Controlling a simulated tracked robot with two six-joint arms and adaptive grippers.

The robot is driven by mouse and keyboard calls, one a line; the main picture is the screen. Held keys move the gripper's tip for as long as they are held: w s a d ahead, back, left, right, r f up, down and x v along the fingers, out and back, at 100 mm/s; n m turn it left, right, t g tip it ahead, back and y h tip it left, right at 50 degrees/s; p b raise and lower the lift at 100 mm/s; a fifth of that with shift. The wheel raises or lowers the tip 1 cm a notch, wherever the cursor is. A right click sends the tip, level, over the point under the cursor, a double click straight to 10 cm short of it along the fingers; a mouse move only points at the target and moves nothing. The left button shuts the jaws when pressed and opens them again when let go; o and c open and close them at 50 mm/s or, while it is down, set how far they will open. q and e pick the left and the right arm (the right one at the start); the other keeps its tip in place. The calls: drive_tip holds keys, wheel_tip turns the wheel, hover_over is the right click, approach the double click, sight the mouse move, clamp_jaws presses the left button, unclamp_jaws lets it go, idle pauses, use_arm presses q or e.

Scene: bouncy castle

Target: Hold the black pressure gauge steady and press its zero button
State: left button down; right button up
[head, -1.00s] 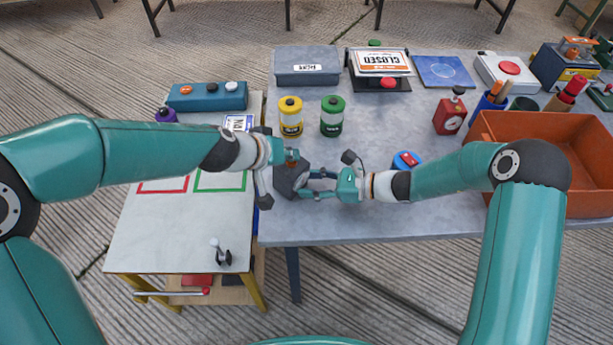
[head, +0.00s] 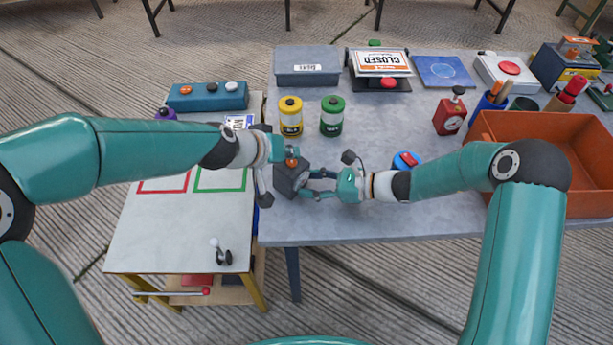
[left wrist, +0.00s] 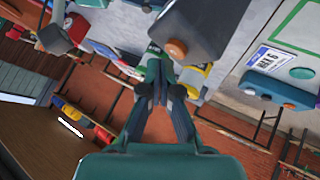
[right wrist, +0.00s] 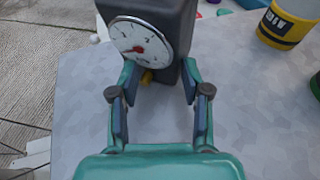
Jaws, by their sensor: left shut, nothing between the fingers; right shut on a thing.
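The black pressure gauge (head: 289,181) is at the left edge of the grey table. Its white dial with a red needle faces my wrist in the right wrist view (right wrist: 137,39). My right gripper (head: 314,184) is shut on the gauge, with one finger on each side of it. The orange zero button (left wrist: 176,48) shows on the gauge in the left wrist view. My left gripper (head: 290,153) is shut and empty, just above the gauge near the button. In the head view I cannot tell whether its fingertips touch the button.
Yellow (head: 290,117) and green (head: 332,117) canisters stand behind the grippers. A blue round piece with a red top (head: 407,161) lies near my right forearm. An orange bin (head: 560,125) is at the right. A white side table (head: 165,235) stands at the left.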

sight(292, 164)
drive_tip(key=shift+f, duration=0.15)
use_arm(q)
drive_tip(key=shift+s+d+r, duration=0.1)
drive_tip(key=shift+r, duration=1.4)
drive_tip(key=shift+s+d+r, duration=0.1)
drive_tip(key=shift+r, duration=1.4)
use_arm(e)
drive_tip(key=o, duration=0.9)
drive_tip(key=shift+d, duration=0.1)
